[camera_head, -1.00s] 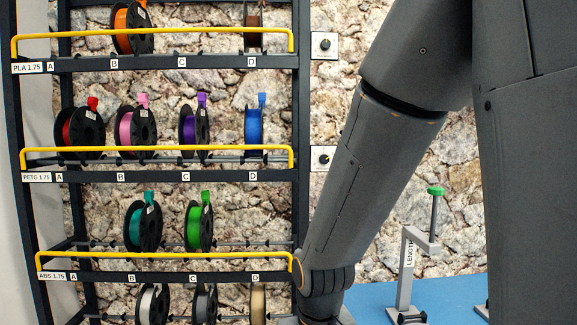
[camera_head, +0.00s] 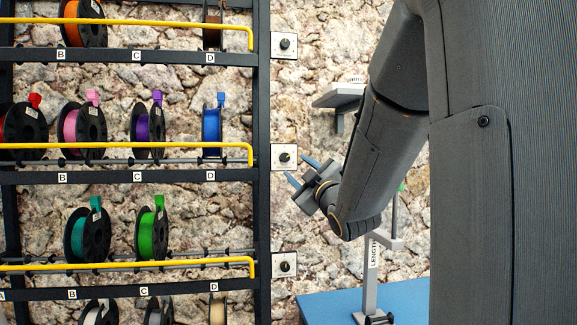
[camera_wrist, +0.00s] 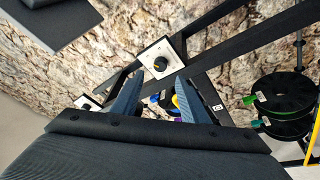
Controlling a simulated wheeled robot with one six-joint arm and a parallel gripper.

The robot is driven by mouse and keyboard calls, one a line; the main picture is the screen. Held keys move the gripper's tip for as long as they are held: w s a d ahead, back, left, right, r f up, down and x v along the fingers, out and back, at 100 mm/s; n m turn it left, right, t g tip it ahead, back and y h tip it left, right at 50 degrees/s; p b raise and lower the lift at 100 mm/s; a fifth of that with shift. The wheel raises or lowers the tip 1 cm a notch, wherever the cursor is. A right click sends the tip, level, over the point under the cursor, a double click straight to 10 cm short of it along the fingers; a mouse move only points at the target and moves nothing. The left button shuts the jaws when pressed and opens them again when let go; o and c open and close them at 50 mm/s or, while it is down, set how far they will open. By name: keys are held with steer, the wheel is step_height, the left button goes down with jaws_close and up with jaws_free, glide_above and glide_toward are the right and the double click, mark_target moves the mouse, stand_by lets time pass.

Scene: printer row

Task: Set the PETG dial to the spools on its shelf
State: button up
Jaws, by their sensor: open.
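The PETG dial (camera_head: 284,157) is a black knob on a white plate, right of the rack's post at the middle shelf's height. Its pointer is too small to read. The PETG shelf holds a red spool (camera_head: 22,130), a pink spool (camera_head: 84,128), a purple spool (camera_head: 148,125) and a blue spool (camera_head: 211,124), at A to D. My gripper (camera_head: 299,171) is open and empty, close to the right of this dial. In the wrist view a dial (camera_wrist: 160,64) shows just beyond the open fingertips, apart from them; a small yellow mark is on its knob.
Similar dials sit above (camera_head: 285,45) and below (camera_head: 284,266). A yellow rail (camera_head: 120,146) runs along the PETG shelf front. A grey wall ledge (camera_head: 338,95) is right of the dials. A grey stand marked LENGTH (camera_head: 371,270) is on the blue surface (camera_head: 325,307).

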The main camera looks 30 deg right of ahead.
mark_target(286, 158)
steer(key=p+x, duration=0.2)
steer(key=x, duration=0.5)
steer(key=shift+w, duration=0.15)
jaws_close()
steer(key=shift+m, duration=0.3)
